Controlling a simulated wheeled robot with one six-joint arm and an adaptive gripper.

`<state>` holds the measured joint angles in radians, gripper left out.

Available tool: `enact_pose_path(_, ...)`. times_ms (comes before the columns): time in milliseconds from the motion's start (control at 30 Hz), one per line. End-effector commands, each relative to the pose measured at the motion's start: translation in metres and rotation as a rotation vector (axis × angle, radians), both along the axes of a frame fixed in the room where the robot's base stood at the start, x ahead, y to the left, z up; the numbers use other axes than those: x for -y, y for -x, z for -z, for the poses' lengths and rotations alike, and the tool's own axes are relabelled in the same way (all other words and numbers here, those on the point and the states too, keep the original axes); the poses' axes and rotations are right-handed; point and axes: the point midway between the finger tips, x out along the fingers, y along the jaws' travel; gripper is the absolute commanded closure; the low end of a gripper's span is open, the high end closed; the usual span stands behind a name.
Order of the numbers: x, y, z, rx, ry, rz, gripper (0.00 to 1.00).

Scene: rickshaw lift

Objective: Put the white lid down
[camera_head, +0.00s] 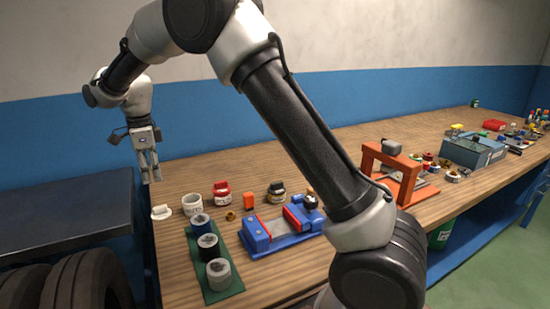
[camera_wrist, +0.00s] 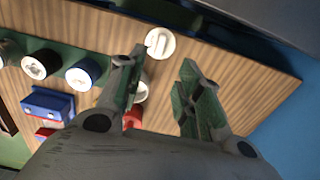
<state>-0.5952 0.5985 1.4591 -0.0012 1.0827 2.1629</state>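The white lid (camera_head: 161,212) lies on the wooden bench near its left end, beside an open white jar (camera_head: 192,204). In the wrist view the lid (camera_wrist: 160,43) shows as a white disc with a raised bar across it, just beyond my fingertips. My gripper (camera_head: 151,181) is above the lid, apart from it, with the fingers pointing down. In the wrist view my gripper (camera_wrist: 160,66) is open, with nothing between its fingers. The white jar (camera_wrist: 142,90) is partly hidden behind the left finger there.
A green strip (camera_head: 226,281) bears blue, black and grey rolls. A blue vise (camera_head: 283,232), a red jar (camera_head: 221,191) and an orange press (camera_head: 402,168) stand to the right. A dark shelf (camera_head: 65,213) with tyres below is left of the bench.

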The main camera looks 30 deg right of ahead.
Motion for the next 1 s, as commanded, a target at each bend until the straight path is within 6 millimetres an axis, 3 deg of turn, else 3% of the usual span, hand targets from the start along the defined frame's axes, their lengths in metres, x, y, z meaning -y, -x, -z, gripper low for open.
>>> enact_pose_path(133,0.028,0.005,-0.026,0.021,-0.012,-0.07,0.65)
enact_pose_path(267,0.09,0.028,-0.075,0.067,-0.026,-0.248,0.65)
enact_pose_path(400,0.17,0.076,-0.123,0.131,-0.019,-0.5,0.65)
enact_pose_path(533,0.234,0.133,-0.15,0.191,0.013,-0.735,0.65)
enact_pose_path(667,0.287,0.199,-0.161,0.244,0.069,-0.97,0.65)
enact_pose_path(800,0.328,0.269,-0.154,0.283,0.153,-1.211,0.65)
enact_pose_path(900,0.345,0.309,-0.142,0.294,0.211,-1.353,0.65)
enact_pose_path(1000,0.355,0.336,-0.131,0.298,0.256,-1.456,0.65)
